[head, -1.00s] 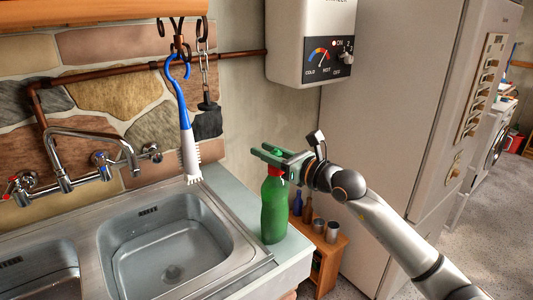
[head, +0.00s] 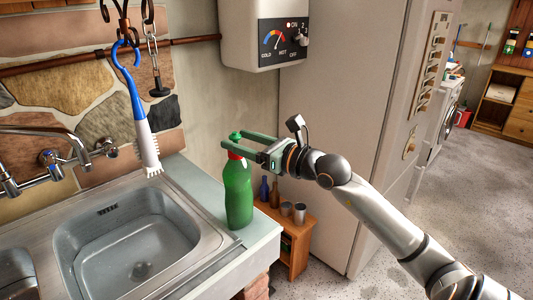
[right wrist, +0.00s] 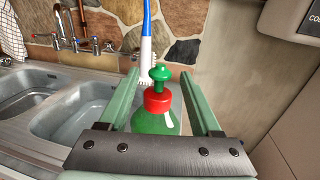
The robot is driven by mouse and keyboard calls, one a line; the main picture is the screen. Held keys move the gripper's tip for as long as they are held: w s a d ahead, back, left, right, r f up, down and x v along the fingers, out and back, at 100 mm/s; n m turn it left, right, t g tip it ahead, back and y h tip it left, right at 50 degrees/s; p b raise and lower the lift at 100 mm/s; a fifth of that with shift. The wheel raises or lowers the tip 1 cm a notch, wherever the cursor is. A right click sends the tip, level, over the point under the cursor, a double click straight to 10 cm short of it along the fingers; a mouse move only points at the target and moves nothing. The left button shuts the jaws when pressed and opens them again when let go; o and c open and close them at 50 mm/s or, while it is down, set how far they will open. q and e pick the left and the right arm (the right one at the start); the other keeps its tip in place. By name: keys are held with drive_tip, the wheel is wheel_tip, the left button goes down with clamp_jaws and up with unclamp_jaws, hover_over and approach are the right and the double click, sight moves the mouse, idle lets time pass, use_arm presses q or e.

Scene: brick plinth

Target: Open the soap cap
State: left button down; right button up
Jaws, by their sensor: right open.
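The soap bottle (head: 238,195) is green and stands upright on the counter corner right of the sink. It has a red collar (right wrist: 157,100) and a green knob-shaped cap (head: 236,135) on top. The cap also shows in the right wrist view (right wrist: 160,73). My right gripper (head: 233,139) comes in from the right at cap height. Its green fingers are open, one on each side of the bottle's top, with gaps on both sides in the right wrist view. The cap is close to the fingertips. My left gripper is not in view.
A steel sink (head: 200,243) lies left of the bottle. A blue and white brush (head: 147,140) hangs above the counter. A heater (head: 264,32) is on the wall behind. A low wooden shelf (head: 299,248) with small bottles and cups stands below, right of the counter.

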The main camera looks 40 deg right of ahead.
drive_tip(key=b+v, duration=0.2)
drive_tip(key=v, duration=0.5)
drive_tip(key=shift+s, duration=0.25)
idle(0.3)
